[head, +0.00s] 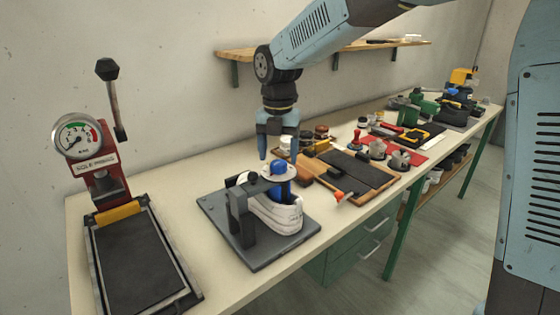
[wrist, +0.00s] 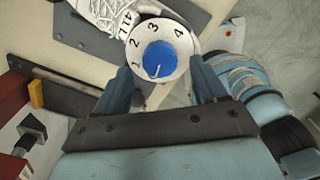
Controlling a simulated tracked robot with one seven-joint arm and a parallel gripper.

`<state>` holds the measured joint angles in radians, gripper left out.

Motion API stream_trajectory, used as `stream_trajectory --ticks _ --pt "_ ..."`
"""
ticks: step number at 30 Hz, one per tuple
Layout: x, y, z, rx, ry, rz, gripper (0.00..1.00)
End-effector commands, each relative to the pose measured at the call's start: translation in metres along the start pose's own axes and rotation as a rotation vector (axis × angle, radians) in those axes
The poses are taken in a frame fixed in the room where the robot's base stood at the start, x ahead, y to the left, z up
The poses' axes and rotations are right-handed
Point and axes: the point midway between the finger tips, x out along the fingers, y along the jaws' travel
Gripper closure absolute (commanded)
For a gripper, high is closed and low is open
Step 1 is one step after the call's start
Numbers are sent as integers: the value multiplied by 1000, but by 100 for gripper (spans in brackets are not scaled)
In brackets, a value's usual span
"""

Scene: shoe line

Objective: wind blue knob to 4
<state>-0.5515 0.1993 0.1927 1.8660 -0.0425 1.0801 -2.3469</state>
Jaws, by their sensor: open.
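The blue knob (head: 278,168) sits on a round white dial (head: 264,174), above a white shoe (head: 275,212) on a grey stand. In the wrist view the blue knob (wrist: 160,59) lies between my fingers, with a visible gap on each side. The dial carries the numbers 1 to 4, running from the left over the top to the right. A small white mark near the knob's lower edge points down, away from 4 and closest to 1. My gripper (head: 277,152) is open and empty, fingers downward, at the knob; it also shows in the wrist view (wrist: 164,78).
A dark bracket (head: 239,217) stands beside the shoe on the grey base plate (head: 222,222). A red press with a gauge (head: 77,136) is at the left. A dark board (head: 362,171) and several tools lie to the right. A wall shelf (head: 355,46) runs behind.

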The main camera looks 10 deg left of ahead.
Motion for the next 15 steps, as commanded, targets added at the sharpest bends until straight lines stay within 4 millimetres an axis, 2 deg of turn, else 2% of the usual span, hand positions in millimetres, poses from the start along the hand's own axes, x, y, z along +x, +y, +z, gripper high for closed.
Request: stream_trajectory --ticks 6,15 --pt "22 0 0 0 1 0 29" --pt "27 0 0 0 0 0 29"
